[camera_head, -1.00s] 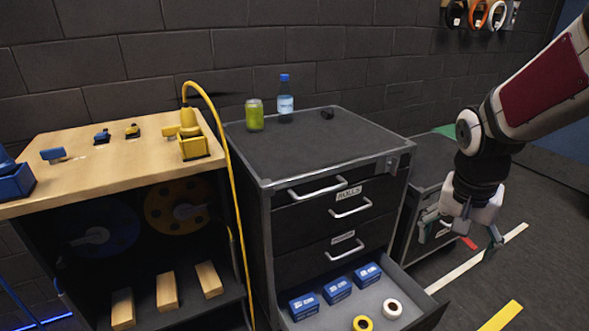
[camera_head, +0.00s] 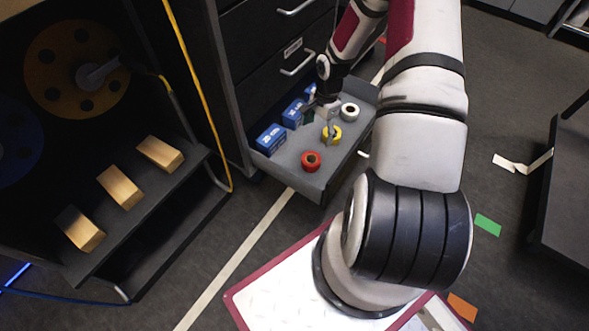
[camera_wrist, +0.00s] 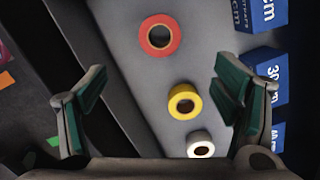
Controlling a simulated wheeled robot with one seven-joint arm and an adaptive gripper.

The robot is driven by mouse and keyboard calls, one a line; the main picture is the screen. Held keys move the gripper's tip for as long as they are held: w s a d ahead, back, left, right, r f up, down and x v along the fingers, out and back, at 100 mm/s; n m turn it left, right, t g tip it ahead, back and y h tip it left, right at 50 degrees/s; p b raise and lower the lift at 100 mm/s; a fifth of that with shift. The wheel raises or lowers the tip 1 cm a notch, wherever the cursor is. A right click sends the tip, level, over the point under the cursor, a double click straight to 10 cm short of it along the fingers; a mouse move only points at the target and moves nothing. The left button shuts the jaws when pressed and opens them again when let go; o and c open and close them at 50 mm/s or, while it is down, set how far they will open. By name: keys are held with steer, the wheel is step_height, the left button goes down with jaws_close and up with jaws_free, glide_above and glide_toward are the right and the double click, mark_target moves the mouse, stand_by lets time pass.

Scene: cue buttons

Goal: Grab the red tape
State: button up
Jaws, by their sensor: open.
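The red tape (camera_head: 311,161) is a red roll lying flat in the open drawer (camera_head: 290,180), nearest the drawer's front left in the head view. In the wrist view the red tape (camera_wrist: 160,35) lies at the top, beyond my fingertips. My gripper (camera_head: 328,118) is over the drawer, near the yellow tape (camera_head: 332,134). In the wrist view my gripper (camera_wrist: 160,95) is open, with green-lined fingers wide apart and nothing held. The yellow tape (camera_wrist: 185,102) shows between the fingers, below them, and the white tape (camera_wrist: 200,144) lies closer to the wrist.
Several blue boxes (camera_head: 271,139) line the drawer's left side. The cabinet (camera_head: 235,60) rises behind the drawer. A shelf with wooden blocks (camera_head: 120,187) stands to the left, and a yellow cable (camera_head: 190,80) hangs between.

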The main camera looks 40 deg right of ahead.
steer(key=b, duration=0.3)
glide_above(311, 159)
steer(key=s+a, duration=0.1)
step_height(311, 159, down, 9)
steer(key=shift+s, duration=0.15)
steer(key=shift+a+f+b, duration=0.1)
steer(key=shift+f+b, duration=1.35)
steer(key=shift+f, duration=1.5)
steer(key=c, duration=1.2)
